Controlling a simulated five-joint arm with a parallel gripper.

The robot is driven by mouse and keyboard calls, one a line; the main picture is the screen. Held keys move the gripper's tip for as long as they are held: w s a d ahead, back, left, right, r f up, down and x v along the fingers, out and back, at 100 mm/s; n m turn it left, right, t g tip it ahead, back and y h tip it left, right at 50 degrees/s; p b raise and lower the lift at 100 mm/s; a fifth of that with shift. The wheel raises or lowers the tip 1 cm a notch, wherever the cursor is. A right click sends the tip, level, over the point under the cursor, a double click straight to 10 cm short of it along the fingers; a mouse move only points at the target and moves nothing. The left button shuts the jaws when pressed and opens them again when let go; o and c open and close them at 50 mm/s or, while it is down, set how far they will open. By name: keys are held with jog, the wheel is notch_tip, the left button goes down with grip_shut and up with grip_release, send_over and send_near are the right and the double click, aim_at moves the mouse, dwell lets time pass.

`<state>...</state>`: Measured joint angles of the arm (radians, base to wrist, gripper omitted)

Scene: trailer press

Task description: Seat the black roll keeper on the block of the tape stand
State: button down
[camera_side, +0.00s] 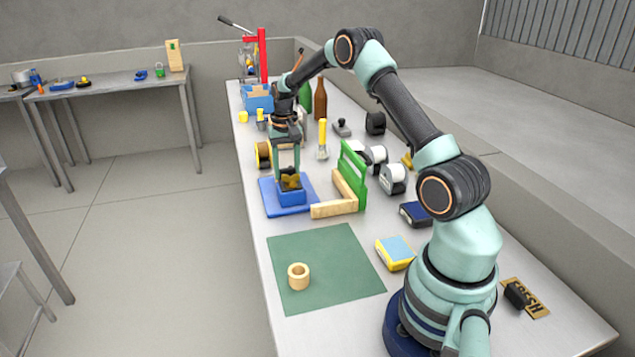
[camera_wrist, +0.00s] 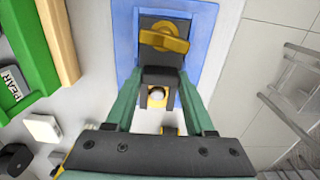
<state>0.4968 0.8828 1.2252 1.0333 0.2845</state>
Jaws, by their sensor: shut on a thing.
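The tape stand has a flat blue base (camera_side: 270,197) on the bench with a blue block (camera_side: 291,198) standing on it. My gripper (camera_side: 290,174) points down directly over the block. Its teal fingers are shut on the black roll keeper (camera_wrist: 160,74), which carries a brass-yellow wing-shaped knob (camera_wrist: 164,37). The knob also shows between the fingers in the side view. The keeper is at the top of the block, and the fingers and keeper hide most of the contact. I cannot tell whether it rests fully on the block.
A green frame (camera_side: 353,172) with wooden bars (camera_side: 335,209) stands close to the right of the stand. White rolls (camera_side: 393,178) lie beyond it. A green mat (camera_side: 325,250) with a wooden ring (camera_side: 298,275) lies in front. A brown roll (camera_side: 263,154) stands behind.

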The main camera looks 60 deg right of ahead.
jog(key=c, duration=0.5)
grip_release()
jog(key=shift+c, duration=0.2)
jog(key=shift+r, duration=2.5)
